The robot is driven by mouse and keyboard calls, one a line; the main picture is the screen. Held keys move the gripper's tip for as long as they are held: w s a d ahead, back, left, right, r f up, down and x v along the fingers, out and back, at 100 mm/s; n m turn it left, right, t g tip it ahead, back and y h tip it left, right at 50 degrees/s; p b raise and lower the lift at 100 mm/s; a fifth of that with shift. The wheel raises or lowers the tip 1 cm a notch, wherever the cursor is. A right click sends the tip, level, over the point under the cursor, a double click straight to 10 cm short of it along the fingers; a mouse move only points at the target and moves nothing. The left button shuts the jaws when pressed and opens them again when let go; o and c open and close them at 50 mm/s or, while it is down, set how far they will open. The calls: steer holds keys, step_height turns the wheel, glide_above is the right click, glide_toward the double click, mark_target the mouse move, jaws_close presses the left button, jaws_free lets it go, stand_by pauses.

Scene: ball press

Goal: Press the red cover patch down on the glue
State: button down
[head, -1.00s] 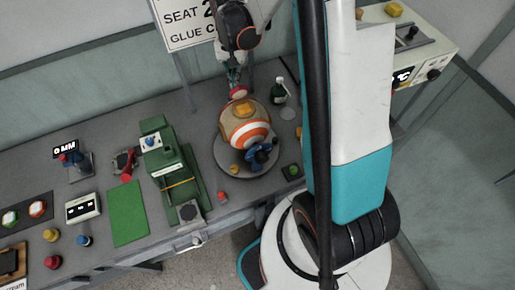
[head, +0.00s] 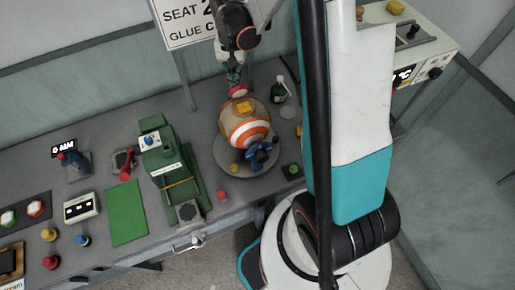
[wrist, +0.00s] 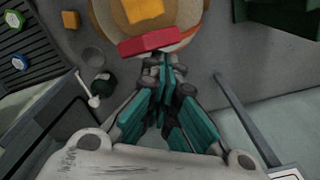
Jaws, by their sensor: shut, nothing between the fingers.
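The red cover patch (head: 238,91) is at the upper back of the tan ball with orange and white bands (head: 246,128). It also shows as a red bar against the ball in the wrist view (wrist: 150,40). A yellow-orange patch, perhaps the glue (head: 244,107), is on the ball's top, beside the red patch; it shows in the wrist view too (wrist: 145,10). My gripper (wrist: 163,68) is shut, its fingertips right at the red patch's near edge. I cannot tell whether they touch it. The patch's underside is hidden.
The ball sits on a round grey plate (head: 220,160) with a blue clamp (head: 260,155) at its front. A dark green bottle (head: 280,92) stands to the right. A green machine (head: 168,165) and green mat (head: 127,213) are left. A sign (head: 187,22) stands behind.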

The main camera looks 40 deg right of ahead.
steer(key=shift+s+f, duration=0.1)
steer(key=shift+f, duration=0.05)
steer(key=shift+s+a+r, duration=0.2)
steer(key=shift+s, duration=0.8)
steer(key=shift+s+a+r, duration=0.2)
steer(key=shift+s, duration=0.75)
steer(key=shift+s+a+r, duration=0.2)
steer(key=shift+s, duration=0.8)
steer(key=shift+s+f+b, duration=0.1)
steer(key=shift+f+b, duration=1.35)
steer(key=shift+b, duration=0.05)
step_height(320, 180, up, 9)
steer(key=p, duration=0.5)
steer(key=shift+p, duration=0.4)
steer(key=shift+a, duration=0.1)
